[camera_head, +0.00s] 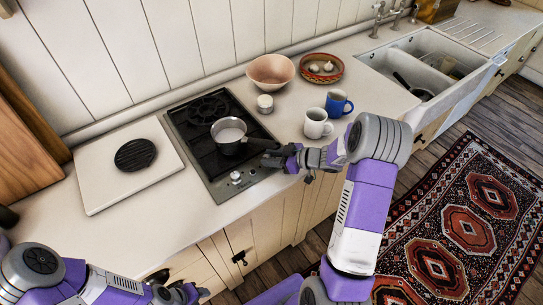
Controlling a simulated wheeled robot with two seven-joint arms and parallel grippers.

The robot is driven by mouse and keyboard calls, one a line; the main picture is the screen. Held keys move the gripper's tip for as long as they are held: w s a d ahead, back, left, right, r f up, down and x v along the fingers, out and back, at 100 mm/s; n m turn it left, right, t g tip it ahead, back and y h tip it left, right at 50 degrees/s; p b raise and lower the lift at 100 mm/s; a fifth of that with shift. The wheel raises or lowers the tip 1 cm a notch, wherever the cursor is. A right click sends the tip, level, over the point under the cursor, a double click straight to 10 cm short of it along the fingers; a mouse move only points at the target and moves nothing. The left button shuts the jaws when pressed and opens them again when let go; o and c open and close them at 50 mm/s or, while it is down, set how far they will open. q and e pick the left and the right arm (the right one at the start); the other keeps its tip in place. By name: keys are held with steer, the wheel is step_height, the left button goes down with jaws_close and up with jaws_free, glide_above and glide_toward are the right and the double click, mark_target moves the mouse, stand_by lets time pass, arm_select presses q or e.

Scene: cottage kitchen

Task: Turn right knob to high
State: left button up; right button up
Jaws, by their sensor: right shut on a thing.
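The black gas stove (188,128) is set into the counter. A light left knob (235,177) shows on its front strip. My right gripper (269,159) reaches in from the right, low over the right end of that strip. It is shut, with its fingers where the right knob sits; the fingers hide the knob, so its setting does not show. My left gripper (185,293) is at the bottom edge, away from the stove, partly cut off and too unclear to judge.
A saucepan (228,130) with pale contents stands on the stove, its dark handle close above my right gripper. A white mug (316,122), a blue mug (338,103), a white jar (265,104) and a bowl (270,70) stand to the right. A white board (112,185) lies left.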

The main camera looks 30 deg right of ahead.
steer(key=o, duration=1)
steer(key=shift+o, duration=0.2)
steer(key=shift+d, duration=0.1)
steer(key=p+v, duration=0.1)
steer(key=v, duration=0.6)
steer(key=shift+s, duration=0.2)
steer(key=shift+d, duration=0.1)
